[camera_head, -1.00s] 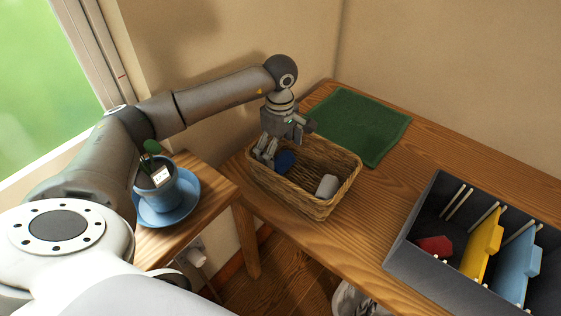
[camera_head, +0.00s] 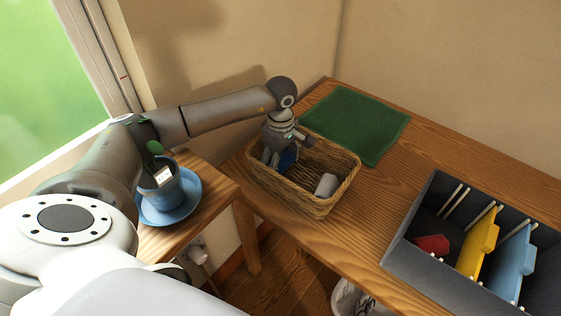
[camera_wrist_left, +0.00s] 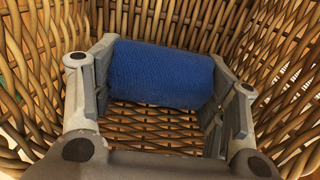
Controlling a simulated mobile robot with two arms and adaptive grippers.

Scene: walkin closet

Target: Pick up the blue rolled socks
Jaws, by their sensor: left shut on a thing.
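The blue rolled socks (camera_wrist_left: 160,76) lie inside the wicker basket (camera_wrist_left: 225,30), between the two fingers of my left gripper (camera_wrist_left: 168,98). Both finger pads touch the ends of the roll, so the gripper is shut on it. In the head view the left gripper (camera_head: 277,158) reaches down into the left end of the basket (camera_head: 318,208). The blue socks (camera_head: 288,158) show there partly, hidden behind the fingers. My right gripper is not in view.
A light grey roll (camera_head: 326,185) lies in the basket's right end. A green mat (camera_head: 358,124) lies behind it on the wooden table. A grey divided box (camera_head: 420,255) stands at right.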

